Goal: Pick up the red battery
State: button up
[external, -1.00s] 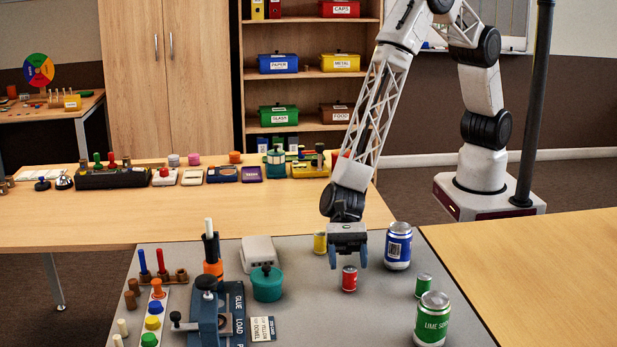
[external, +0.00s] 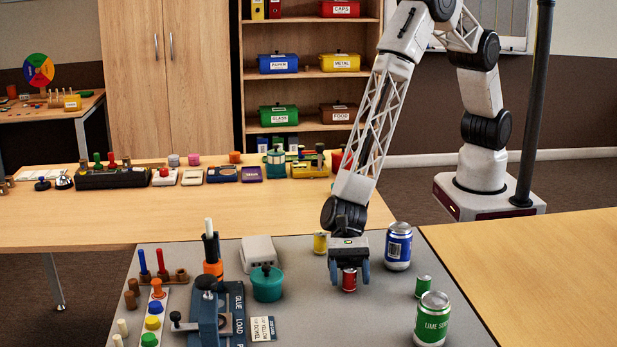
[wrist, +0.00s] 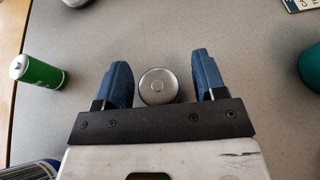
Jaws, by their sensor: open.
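The red battery (external: 349,282) stands upright on the grey mat, and its upper part is hidden behind my gripper in the external view. My gripper (external: 348,272) is open, pointing down, with one finger on each side of the battery. In the wrist view the battery's round silver top (wrist: 158,86) lies between the two blue fingers of my gripper (wrist: 161,80). A gap shows on each side, so the fingers look apart from it.
A blue can (external: 398,246) stands close at the right, with a small green battery (external: 423,286) and a green can (external: 432,318) nearer. A yellow battery (external: 321,242) stands just behind. A teal pot (external: 267,284) is at the left. The mat in front is clear.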

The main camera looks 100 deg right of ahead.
jog(key=shift+a+f, duration=0.1)
jog(key=shift+a, duration=0.25)
dwell(0.3)
jog(key=c, duration=1)
